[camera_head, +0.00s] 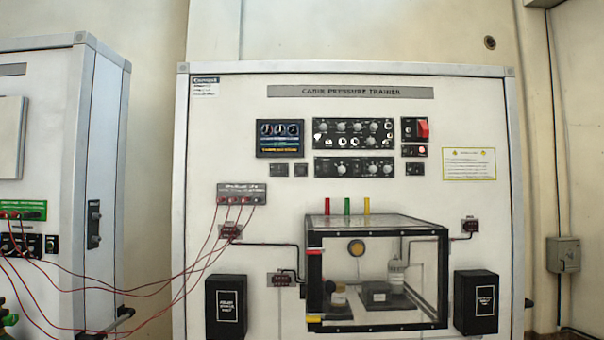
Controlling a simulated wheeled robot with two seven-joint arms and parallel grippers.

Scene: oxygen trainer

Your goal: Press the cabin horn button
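The cabin pressure trainer panel (230,130) stands upright in front of me. I cannot read a label that marks the cabin horn button. At the upper right of the panel is a red rocker switch (422,129) on a black plate. Below it sit a small plate with a red part (414,151) and a small black plate (414,169). Two small dark square plates, left (279,170) and right (301,170), sit under the display screen (280,138). Neither of my grippers is in view.
A clear-walled chamber (376,235) juts out from the lower panel, with red, green and yellow posts above it. Black boxes flank it, left (226,307) and right (476,302). Red cables (150,290) hang between the panel and a left cabinet (72,150).

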